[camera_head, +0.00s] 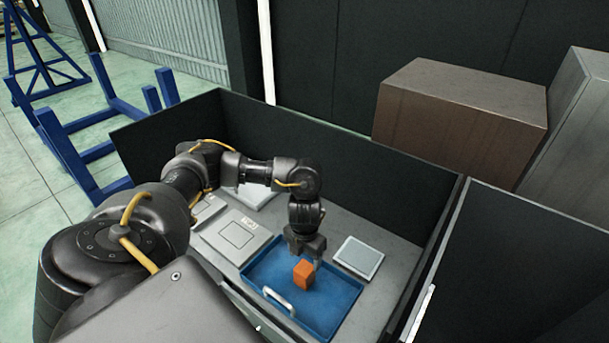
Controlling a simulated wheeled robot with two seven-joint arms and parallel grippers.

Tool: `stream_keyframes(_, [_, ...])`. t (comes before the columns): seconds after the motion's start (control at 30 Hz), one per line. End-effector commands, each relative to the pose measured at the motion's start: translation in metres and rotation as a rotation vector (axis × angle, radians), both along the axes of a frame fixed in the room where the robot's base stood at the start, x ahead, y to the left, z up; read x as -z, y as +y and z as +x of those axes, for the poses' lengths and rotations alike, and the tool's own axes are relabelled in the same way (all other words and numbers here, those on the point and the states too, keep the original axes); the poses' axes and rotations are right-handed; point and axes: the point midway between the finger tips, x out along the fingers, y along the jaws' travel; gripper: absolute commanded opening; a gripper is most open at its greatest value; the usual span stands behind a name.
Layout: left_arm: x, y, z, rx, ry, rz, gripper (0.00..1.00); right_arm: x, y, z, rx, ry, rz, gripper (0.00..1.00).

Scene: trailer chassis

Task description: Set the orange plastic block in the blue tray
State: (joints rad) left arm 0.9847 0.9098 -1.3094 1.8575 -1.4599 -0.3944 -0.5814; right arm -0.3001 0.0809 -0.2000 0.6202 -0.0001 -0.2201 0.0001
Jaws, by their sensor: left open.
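The orange plastic block (303,274) is in the blue tray (341,307), near the middle of its floor as far as this view shows. The tray lies on the grey bench surface and has a pale handle (279,301) on its near left side. My left gripper (305,256) points down just above and behind the block. Its jaws are open, and its fingertips are partly hidden, so I cannot tell whether they touch the block. My right gripper is not in view.
Dark walls (350,170) enclose the bench at the back and sides. A grey square plate (358,257) lies right of the tray, and a flat grey panel (236,238) lies to its left. A brown box (460,112) stands behind the back wall.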

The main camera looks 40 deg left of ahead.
Motion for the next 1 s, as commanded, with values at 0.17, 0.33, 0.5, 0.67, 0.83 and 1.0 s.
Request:
stream_keyframes(0.17, [-0.029,0.000,0.001,0.002,-0.004,0.000,0.67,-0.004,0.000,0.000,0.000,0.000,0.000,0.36])
stream_keyframes(0.33, [-0.042,0.000,0.000,0.001,-0.001,0.000,0.67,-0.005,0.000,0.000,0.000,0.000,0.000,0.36])
stream_keyframes(0.5, [-0.045,0.000,0.000,0.000,0.001,0.000,0.67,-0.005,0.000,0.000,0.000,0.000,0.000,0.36])
stream_keyframes(0.67, [-0.045,0.000,0.000,0.000,0.001,0.000,0.67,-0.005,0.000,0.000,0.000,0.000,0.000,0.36])
stream_keyframes(0.83, [-0.045,0.000,0.000,0.000,0.001,0.000,0.67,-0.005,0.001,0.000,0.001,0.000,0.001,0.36])
stream_keyframes(1.0, [-0.045,0.000,0.000,0.000,0.001,0.000,0.67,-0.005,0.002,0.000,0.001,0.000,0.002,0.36])
